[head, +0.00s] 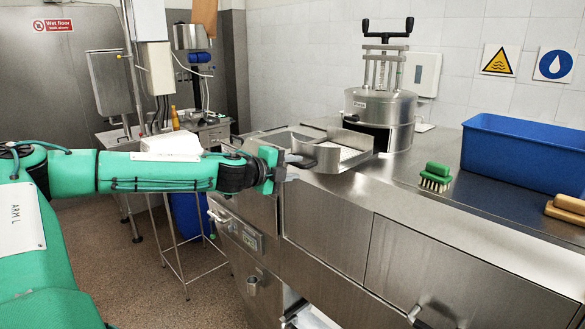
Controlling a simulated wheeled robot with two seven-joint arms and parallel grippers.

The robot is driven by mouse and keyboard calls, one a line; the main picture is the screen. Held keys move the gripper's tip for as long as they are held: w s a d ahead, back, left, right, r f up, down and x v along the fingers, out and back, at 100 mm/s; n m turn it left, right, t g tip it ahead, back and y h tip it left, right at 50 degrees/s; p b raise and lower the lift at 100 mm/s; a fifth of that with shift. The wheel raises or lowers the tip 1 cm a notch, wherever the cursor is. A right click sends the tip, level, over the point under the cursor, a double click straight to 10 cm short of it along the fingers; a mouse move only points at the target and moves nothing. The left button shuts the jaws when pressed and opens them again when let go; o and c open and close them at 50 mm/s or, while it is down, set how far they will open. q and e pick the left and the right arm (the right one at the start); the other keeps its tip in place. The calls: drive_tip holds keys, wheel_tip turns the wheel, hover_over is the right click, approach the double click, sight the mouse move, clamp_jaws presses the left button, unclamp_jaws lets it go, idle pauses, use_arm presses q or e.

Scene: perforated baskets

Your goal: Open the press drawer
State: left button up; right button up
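The press (380,108) is a steel cylinder with a black-handled screw frame, standing on the steel counter. Its perforated drawer (352,154) is a shallow steel tray that sticks out to the left of the press body. My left gripper (292,166) is at the drawer's front left end, beside a dark curved part that looks like its handle. The fingers are small and overlap this part, so I cannot tell whether they are open or shut, or touching it. My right gripper is not in view.
A green brush (436,176), a blue bin (525,150) and a tan brush (568,207) are on the right of the counter. Steel cabinet fronts (325,222) lie below. A steel side table (213,130) stands behind my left arm. Open floor lies at lower left.

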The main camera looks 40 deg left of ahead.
use_arm(q)
drive_tip(key=shift+r, duration=0.15)
drive_tip(key=shift+s+r, duration=0.1)
drive_tip(key=shift+s, duration=0.1)
drive_tip(key=shift+v, duration=1.1)
drive_tip(key=shift+s, duration=0.3)
drive_tip(key=b+v, duration=0.5)
drive_tip(key=v, duration=0.5)
drive_tip(key=shift+s+b, duration=0.3)
drive_tip(key=shift+b, duration=0.05)
drive_tip(key=shift+w, duration=0.1)
